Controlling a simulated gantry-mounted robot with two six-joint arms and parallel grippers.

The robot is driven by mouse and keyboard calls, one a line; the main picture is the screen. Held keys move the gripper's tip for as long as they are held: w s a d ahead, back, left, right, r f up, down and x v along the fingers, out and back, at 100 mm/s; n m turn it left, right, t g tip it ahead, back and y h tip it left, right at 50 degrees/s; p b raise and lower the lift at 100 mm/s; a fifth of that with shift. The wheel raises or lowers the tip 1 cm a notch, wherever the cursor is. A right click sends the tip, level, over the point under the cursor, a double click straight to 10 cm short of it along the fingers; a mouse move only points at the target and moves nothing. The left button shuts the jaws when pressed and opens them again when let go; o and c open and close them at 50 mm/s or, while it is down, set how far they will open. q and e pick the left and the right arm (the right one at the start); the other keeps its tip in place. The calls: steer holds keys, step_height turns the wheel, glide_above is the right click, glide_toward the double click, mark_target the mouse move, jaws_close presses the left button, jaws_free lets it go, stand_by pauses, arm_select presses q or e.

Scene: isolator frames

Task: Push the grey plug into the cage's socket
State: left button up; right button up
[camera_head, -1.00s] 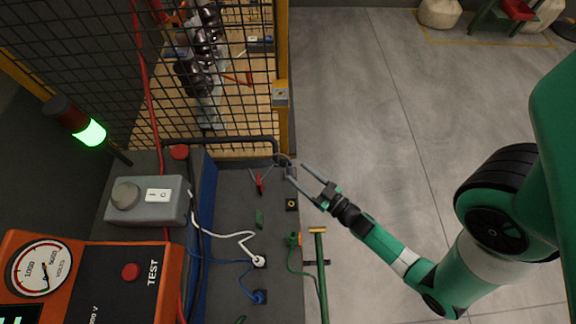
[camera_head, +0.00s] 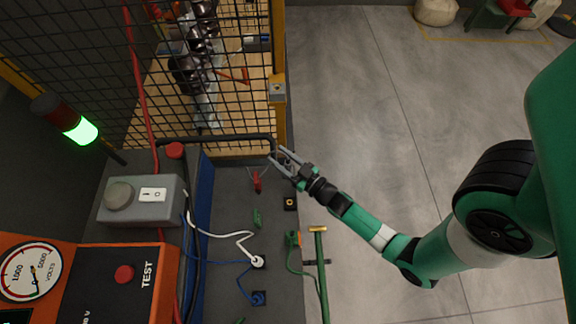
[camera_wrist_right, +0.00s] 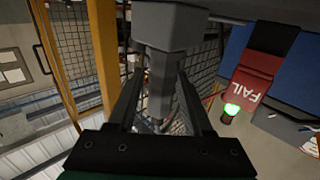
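My right gripper (camera_head: 278,160) is at the cage's lower right corner. Its two fingers are apart, one on each side of a grey block-like piece that looks like the grey plug (camera_head: 287,166). In the right wrist view the grey plug (camera_wrist_right: 162,82) stands between the fingers (camera_wrist_right: 160,92), and I see no clear grip on it. My left gripper is out of view.
A dark bench top (camera_head: 228,215) holds a red clip (camera_head: 257,181), a yellow-ringed socket (camera_head: 290,203), a white plug (camera_head: 257,261) and a blue plug (camera_head: 258,298). A green rod (camera_head: 321,270) stands at its right edge. The mesh cage (camera_head: 205,75) is behind; open floor lies right.

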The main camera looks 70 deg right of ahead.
jaws_close()
steer(key=shift+r, duration=0.1)
steer(key=s+r+p, duration=0.4)
steer(key=r+p, duration=0.5)
steer(key=s+a+r+p, duration=0.3)
steer(key=s+p, duration=0.2)
steer(key=s, duration=0.4)
steer(key=shift+s+a+r, duration=0.2)
steer(key=shift+s+r, duration=0.1)
steer(key=shift+r, duration=0.1)
steer(key=shift+r+p, duration=0.1)
steer(key=shift+p, duration=0.25)
